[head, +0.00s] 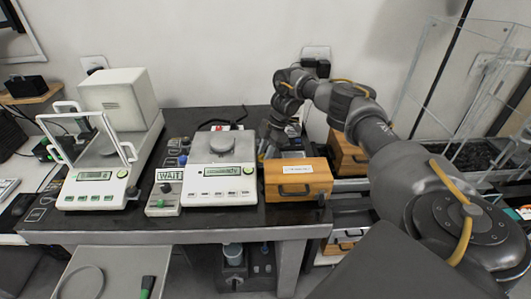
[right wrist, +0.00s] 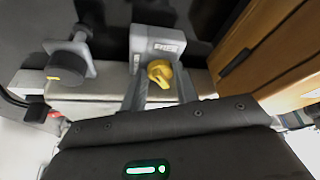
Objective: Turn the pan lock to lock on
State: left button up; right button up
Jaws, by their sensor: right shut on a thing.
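The pan lock shows in the right wrist view as a yellow knob (right wrist: 160,73) on a grey block (right wrist: 160,42) with a small label too blurred to read surely. My right gripper (right wrist: 158,84) has one finger on each side of the knob and is shut on it. In the head view my right arm reaches down behind the wooden box, with its gripper (head: 270,148) right of the balance (head: 218,150); the knob is hidden there. My left gripper is not in view.
A wooden drawer box (head: 298,181) stands close to the right arm. A switch box marked WAIT (head: 163,200) stands left of the balance. An open-framed balance (head: 95,180) is further left. A round dark knob on a plate (right wrist: 70,62) sits left of my fingers.

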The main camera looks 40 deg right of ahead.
jog(key=o, duration=1)
jog(key=shift+d+r, duration=0.15)
jog(key=shift+r, duration=0.2)
jog(key=p+v, duration=0.1)
jog(key=v, duration=0.9)
